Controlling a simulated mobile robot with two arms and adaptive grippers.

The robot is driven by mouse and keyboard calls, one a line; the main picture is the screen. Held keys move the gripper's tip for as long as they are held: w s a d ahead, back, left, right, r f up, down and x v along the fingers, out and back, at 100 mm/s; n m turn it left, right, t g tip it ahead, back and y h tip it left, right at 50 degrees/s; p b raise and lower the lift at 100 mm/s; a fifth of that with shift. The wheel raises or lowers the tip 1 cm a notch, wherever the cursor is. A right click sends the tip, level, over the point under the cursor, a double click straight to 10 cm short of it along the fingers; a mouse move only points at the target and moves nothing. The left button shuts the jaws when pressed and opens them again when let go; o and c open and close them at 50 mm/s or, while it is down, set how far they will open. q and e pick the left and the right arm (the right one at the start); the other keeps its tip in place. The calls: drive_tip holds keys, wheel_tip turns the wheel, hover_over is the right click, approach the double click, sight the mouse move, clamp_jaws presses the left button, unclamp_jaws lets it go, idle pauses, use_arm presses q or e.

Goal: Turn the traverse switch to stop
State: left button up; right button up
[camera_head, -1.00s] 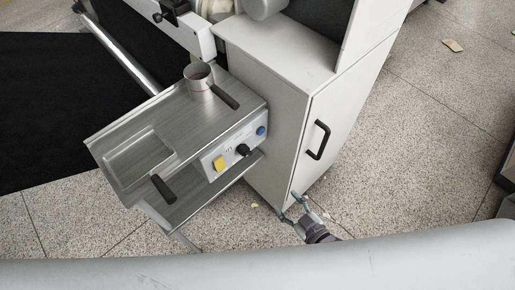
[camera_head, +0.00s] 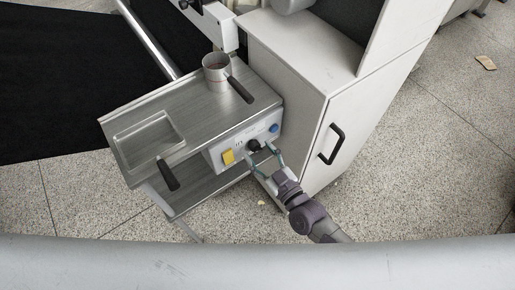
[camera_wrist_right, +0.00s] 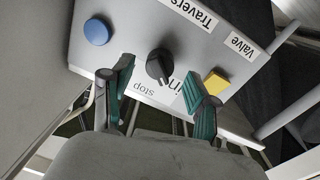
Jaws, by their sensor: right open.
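The black traverse switch (camera_head: 254,145) is a round knob on the pale front panel (camera_head: 218,159) of the metal table, between a yellow button and a blue button. In the right wrist view the knob (camera_wrist_right: 159,66) sits ahead of the fingertips and roughly between them, with its pointer angled toward the lower right. The word "stop" (camera_wrist_right: 144,87) is printed below and left of it. My right gripper (camera_head: 262,158) is open with its teal fingers at the panel; it also shows in the right wrist view (camera_wrist_right: 160,85). No contact with the knob is visible. My left gripper is out of view.
A blue button (camera_wrist_right: 97,32) and a yellow button (camera_wrist_right: 217,83) flank the knob. A metal cup (camera_head: 215,72) and black handles stand on the table top (camera_head: 150,103). A white cabinet (camera_head: 291,88) with a black handle (camera_head: 331,144) is close on the right.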

drive_tip(key=shift+x, duration=0.85)
clamp_jaws()
